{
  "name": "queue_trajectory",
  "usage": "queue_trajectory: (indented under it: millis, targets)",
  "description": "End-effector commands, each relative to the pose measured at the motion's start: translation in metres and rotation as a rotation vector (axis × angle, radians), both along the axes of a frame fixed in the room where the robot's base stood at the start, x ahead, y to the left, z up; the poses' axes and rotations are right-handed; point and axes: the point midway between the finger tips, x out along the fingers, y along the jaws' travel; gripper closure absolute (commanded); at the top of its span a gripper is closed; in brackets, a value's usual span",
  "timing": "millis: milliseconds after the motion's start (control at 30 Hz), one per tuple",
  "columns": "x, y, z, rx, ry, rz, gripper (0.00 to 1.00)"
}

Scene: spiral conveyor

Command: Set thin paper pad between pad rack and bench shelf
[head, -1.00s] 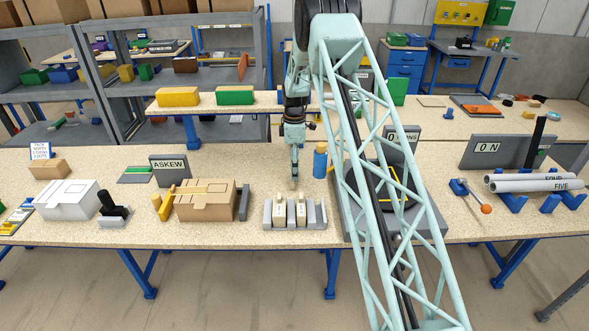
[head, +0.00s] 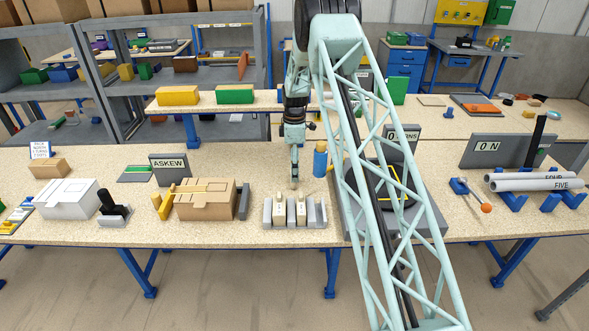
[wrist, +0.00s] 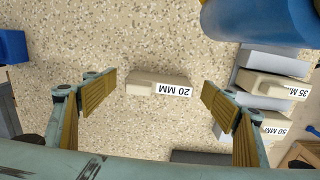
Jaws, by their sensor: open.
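A thin beige pad (wrist: 158,88) marked "20 MM" lies on the speckled bench, between my open fingertips in the wrist view. My gripper (wrist: 158,100) is open and points down over it; in the head view my gripper (head: 295,184) hangs just behind the pad rack, largely hiding the pad. The grey pad rack (head: 267,215) holds two thicker pads; it also shows at the right of the wrist view (wrist: 278,62), with pads marked "35 MM" (wrist: 270,86) and "50 MM" (wrist: 272,123). The raised bench shelf (head: 275,102) stands behind my gripper.
A blue bottle (head: 320,162) stands close to the right of my gripper. A brown carton (head: 205,203) is left of the rack. A yellow box (head: 178,96) and a green box (head: 235,95) sit on the shelf. Bench between carton and shelf is mostly clear.

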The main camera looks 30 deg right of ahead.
Motion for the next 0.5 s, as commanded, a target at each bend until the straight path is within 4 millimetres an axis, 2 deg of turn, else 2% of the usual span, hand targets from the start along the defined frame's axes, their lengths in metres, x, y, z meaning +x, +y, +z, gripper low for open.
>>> queue_trajectory:
  millis: [267,500]
  targets:
    - [0.0,0.0,0.006,0.0,-0.001,0.0,0.22]
    - [0.001,0.0,0.026,-0.001,-0.002,0.0,0.22]
